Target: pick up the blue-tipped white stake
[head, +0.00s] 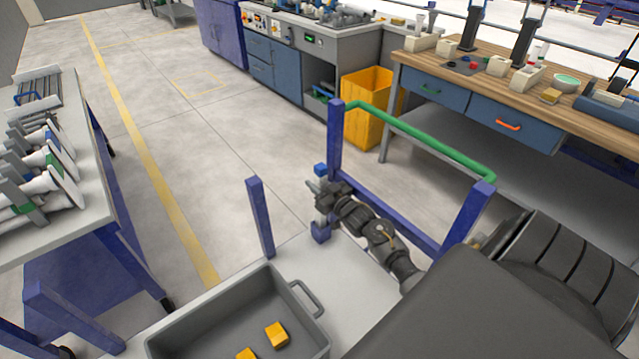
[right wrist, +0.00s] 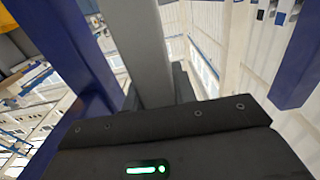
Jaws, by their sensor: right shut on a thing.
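The blue-tipped white stake (head: 321,170) stands roughly upright near the cart's blue frame, its blue tip showing above my right gripper (head: 326,194). The gripper is shut around its middle, and its fingers hide part of the shaft. A blue block (head: 320,233) shows at the stake's lower end; I cannot tell whether it is part of the stake or of the cart. In the right wrist view a pale grey bar (right wrist: 142,45), seemingly the stake, rises from between the fingers. My left gripper is not in view.
Blue cart posts stand close by, one behind the stake (head: 335,150) and one to its left (head: 260,215). A green rail (head: 420,140) joins the rear posts. A grey tray (head: 180,340) with yellow blocks (head: 277,335) sits in front. A side table (head: 85,215) is at left.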

